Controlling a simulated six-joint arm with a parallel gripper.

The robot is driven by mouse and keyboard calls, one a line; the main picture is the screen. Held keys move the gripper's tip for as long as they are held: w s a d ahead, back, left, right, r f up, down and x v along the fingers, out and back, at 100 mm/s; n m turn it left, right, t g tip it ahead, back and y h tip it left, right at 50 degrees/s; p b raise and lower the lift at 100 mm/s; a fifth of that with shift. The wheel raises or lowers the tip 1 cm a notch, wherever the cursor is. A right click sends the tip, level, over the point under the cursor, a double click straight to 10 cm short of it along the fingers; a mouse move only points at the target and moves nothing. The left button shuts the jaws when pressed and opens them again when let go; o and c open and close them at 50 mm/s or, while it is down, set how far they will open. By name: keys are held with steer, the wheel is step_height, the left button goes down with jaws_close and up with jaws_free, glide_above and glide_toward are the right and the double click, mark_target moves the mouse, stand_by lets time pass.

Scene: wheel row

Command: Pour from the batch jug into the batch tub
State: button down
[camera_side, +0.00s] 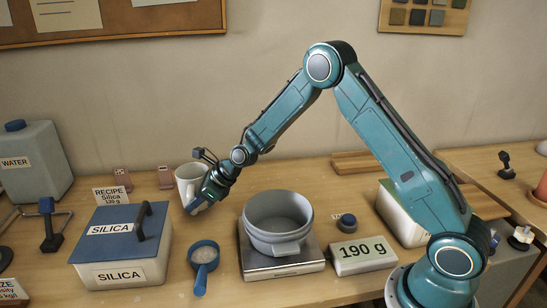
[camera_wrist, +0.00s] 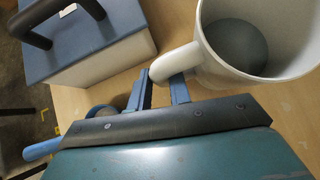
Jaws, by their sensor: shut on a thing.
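The batch jug (camera_side: 187,179) is white, and its wide mouth fills the upper right of the wrist view (camera_wrist: 290,75), with grey material inside. My gripper (camera_side: 200,203) is shut on the jug's handle (camera_wrist: 175,63); its two fingers (camera_wrist: 163,92) show there in the wrist view. The jug is held left of the batch tub and apart from it, and looks nearly upright. The batch tub (camera_side: 283,238) is a grey round pan with handles, standing on a scale (camera_side: 262,272). The tub's inside looks empty, though its floor is partly hidden.
The scale's display (camera_side: 362,253) reads 190 g. A lidded silica box (camera_side: 120,250) and a blue scoop (camera_side: 204,254) with pale powder stand at the left. A recipe card (camera_side: 112,195) reads silica 120 g. A water can (camera_side: 33,160) stands far left.

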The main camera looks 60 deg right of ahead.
steer(key=shift+f, duration=1.2)
steer(key=c, duration=1.3)
jaws_free()
steer(key=shift+f, duration=0.1)
steer(key=v, duration=1.4)
steer(key=shift+w+d, duration=0.15)
